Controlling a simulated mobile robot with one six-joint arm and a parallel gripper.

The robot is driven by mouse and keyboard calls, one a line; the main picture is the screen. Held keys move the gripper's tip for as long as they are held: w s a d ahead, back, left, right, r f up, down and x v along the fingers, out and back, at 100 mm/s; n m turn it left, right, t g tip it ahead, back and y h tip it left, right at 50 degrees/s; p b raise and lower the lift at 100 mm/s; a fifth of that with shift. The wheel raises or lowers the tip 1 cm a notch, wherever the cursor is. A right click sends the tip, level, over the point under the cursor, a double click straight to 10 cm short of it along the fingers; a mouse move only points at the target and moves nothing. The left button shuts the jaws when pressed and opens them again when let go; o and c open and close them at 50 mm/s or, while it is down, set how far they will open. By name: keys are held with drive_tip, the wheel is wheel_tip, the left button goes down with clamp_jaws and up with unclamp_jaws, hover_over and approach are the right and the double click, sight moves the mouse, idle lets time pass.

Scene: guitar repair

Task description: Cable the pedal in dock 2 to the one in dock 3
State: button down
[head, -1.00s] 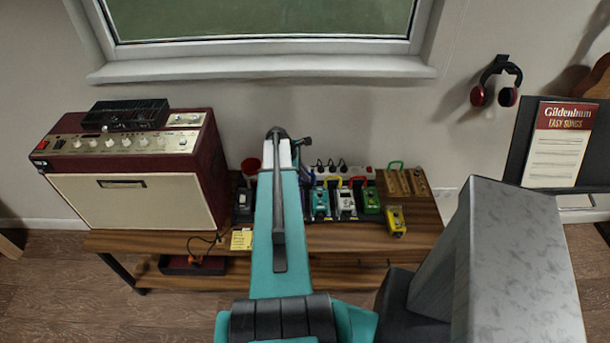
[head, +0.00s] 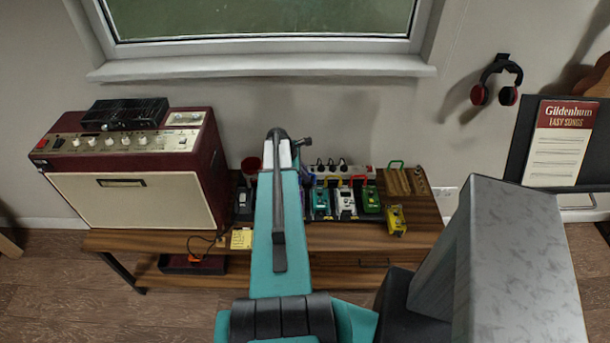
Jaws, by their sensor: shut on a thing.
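Several pedals stand in a row on a pedalboard on the wooden bench: a teal pedal (head: 321,204), a white pedal (head: 346,204) and a green pedal (head: 370,201). Dock numbers are not readable. A yellow cable loop (head: 333,181) shows at the back between the teal and white pedals, and a red loop (head: 358,179) between the white and green ones. A blue loop (head: 310,177) shows at the left, partly behind my arm. A green loop (head: 396,164) is at the wooden holder (head: 397,186). My gripper is hidden behind my teal arm, as is part of the board.
A yellow pedal (head: 396,220) sits apart at the right. A power strip (head: 342,169) runs along the back. A dark pedal (head: 243,202), a red cup (head: 251,166) and a yellow note (head: 241,239) are left. The large amplifier (head: 135,205) borders the bench's left side.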

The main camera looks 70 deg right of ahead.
drive_tip(key=shift+f+b, duration=0.35)
drive_tip(key=shift+f, duration=0.4)
idle(0.5)
drive_tip(key=c, duration=1.8)
unclamp_jaws()
drive_tip(key=shift+o, duration=0.4)
drive_tip(key=o, duration=0.3)
drive_tip(key=shift+o, duration=0.2)
drive_tip(key=shift+r, duration=0.15)
drive_tip(key=shift+r+p, duration=2.15)
drive_tip(key=shift+r, duration=1.7)
drive_tip(key=shift+s, duration=0.15)
